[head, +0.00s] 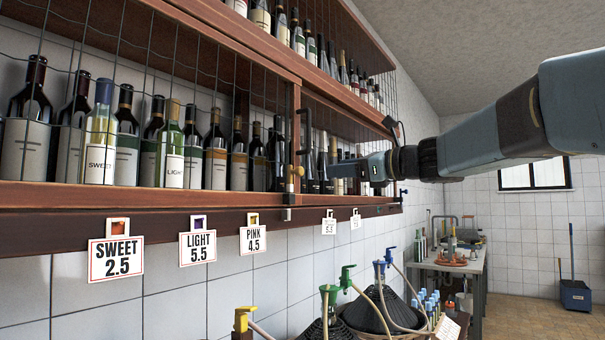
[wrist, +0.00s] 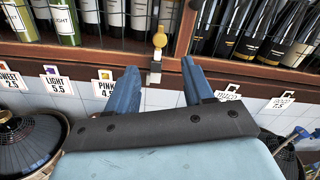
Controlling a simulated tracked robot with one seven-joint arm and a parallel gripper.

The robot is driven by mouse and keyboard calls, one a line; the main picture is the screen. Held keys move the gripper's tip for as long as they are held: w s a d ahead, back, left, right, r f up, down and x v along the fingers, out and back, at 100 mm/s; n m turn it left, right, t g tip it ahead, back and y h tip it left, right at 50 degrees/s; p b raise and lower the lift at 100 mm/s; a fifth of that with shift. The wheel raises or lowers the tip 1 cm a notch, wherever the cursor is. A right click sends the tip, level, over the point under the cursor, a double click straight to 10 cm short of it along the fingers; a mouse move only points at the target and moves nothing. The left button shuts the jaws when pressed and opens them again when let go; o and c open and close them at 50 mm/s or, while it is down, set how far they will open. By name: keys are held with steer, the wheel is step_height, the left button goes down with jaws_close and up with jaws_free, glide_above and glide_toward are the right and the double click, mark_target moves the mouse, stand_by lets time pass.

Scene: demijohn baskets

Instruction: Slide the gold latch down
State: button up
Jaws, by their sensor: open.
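The gold latch (head: 296,171) sits on the post between two wire-mesh doors of the wine shelf. A pale metal bracket (wrist: 155,73) lies below the knob at the shelf's lower rail. My gripper (wrist: 160,72) is open, with one blue finger on each side of the latch's line in the picture. In the head view my gripper (head: 332,170) is just right of the latch, close to the shelf front. I see no contact with the latch.
The wooden shelf (head: 200,195) holds several bottles behind wire mesh. Price tags such as SWEET (head: 117,259) hang below it. Demijohns with coloured taps (head: 347,278) stand beneath. A work table (head: 440,262) stands farther back. The front of the shelf is otherwise clear.

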mark_target(302, 172)
steer(key=x, duration=1.2)
steer(key=shift+w+a, duration=0.25)
steer(key=shift+c, duration=0.5)
jaws_close()
